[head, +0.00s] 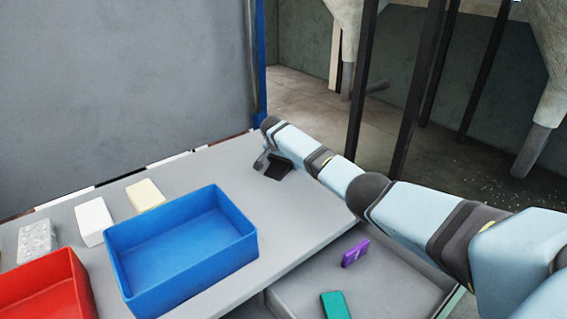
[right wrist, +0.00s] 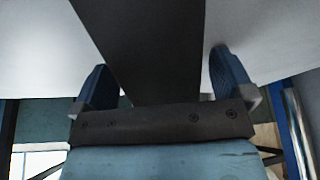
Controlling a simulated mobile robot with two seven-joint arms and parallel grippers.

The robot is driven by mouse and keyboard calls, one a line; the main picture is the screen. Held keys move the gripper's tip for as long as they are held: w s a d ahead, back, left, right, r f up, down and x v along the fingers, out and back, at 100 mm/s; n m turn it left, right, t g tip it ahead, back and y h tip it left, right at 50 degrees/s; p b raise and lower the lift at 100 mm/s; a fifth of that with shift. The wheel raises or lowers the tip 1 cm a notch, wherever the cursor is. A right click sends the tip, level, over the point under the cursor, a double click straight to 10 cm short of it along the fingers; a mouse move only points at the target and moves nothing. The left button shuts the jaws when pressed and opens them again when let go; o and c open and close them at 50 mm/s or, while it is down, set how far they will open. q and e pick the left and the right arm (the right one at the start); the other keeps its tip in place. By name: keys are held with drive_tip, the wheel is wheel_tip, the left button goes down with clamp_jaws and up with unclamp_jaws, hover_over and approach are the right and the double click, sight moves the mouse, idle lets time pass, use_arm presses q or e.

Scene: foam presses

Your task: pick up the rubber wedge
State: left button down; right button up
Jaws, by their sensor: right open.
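The rubber wedge (head: 284,171) is a small black piece near the far right edge of the grey table, partly hidden by my right gripper. My right gripper (head: 266,160) is over the table right at the wedge. In the right wrist view, a broad dark shape that looks like the wedge (right wrist: 150,45) lies between the two blue fingers of my right gripper (right wrist: 162,82). The fingers are apart, one on each side, with a gap visible on the right. I cannot tell whether the left finger touches it. My left gripper is not in view.
A blue bin (head: 180,275) stands on the table (head: 290,215), with a red bin (head: 75,268) to its left. Cream (head: 145,195), white (head: 94,221) and speckled grey (head: 37,241) blocks lie behind them. Purple (head: 355,253) and teal (head: 336,306) pieces lie in a lower tray (head: 395,285).

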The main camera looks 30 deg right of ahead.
drive_tip(key=c, duration=1)
drive_tip(key=shift+c, duration=0.4)
